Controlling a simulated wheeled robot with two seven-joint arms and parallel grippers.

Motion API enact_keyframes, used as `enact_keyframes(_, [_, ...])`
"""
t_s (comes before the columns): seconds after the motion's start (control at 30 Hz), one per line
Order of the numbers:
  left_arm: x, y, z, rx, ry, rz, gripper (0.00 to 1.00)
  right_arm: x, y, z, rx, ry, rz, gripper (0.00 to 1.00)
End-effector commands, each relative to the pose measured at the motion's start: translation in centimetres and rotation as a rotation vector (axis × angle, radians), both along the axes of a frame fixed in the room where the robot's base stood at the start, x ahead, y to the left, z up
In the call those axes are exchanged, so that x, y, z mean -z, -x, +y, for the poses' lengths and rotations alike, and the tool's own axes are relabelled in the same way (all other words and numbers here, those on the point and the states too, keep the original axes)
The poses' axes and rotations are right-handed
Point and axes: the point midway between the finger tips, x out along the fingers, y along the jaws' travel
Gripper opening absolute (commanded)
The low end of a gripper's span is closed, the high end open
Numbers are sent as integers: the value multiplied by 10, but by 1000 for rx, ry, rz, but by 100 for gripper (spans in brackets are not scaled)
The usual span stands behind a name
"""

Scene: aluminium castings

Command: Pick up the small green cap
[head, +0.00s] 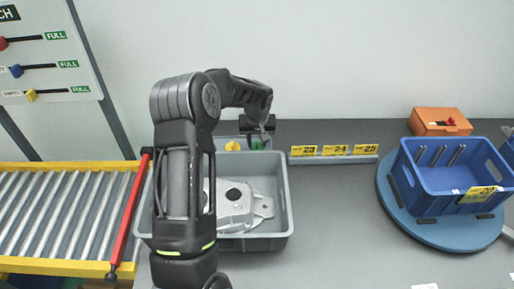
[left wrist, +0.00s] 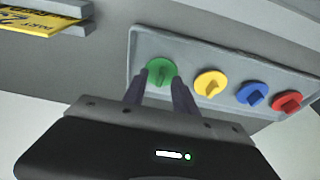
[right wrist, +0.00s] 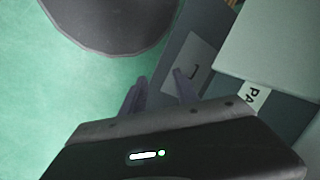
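The small green cap (left wrist: 161,72) sits on a grey tray (left wrist: 140,42) at the left end of a row of caps, with a raised grip on its top. It also shows in the head view (head: 256,144), partly covered by my left gripper. My left gripper (left wrist: 160,82) is open, its two fingers apart at the near edge of the green cap, one on each side. I cannot tell whether they touch it. My right gripper (right wrist: 160,85) is open and empty in the right wrist view, and is not in the head view.
Yellow (left wrist: 210,83), blue (left wrist: 251,94) and red (left wrist: 287,102) caps sit beside the green one. A grey bin (head: 283,200) with a metal casting (head: 240,208) stands in front. A blue crate (head: 440,200) on a round turntable is at the right, a roller conveyor (head: 60,215) at the left.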

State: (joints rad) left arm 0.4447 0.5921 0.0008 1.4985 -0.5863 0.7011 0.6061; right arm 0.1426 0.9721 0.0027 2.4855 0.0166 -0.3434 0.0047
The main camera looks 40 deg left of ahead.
Motion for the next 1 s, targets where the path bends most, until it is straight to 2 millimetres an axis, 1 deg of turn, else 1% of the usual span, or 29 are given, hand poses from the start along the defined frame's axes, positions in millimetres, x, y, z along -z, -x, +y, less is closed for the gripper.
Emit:
enact_keyframes(0.23, [0,0,0,0,0,0,34,0,0,0,0,0,0,36])
enact_keyframes(0.27, [0,0,0,0,0,0,32,0,0,0,0,0,0,36])
enact_keyframes(0.6, [0,0,0,0,0,0,4,0,0,0,0,0,0,36])
enact_keyframes(0.67, [0,0,0,0,0,0,0,0,0,0,0,0,0,36])
enact_keyframes(1.0, [0,0,0,0,0,0,0,0,0,0,0,0,0,36])
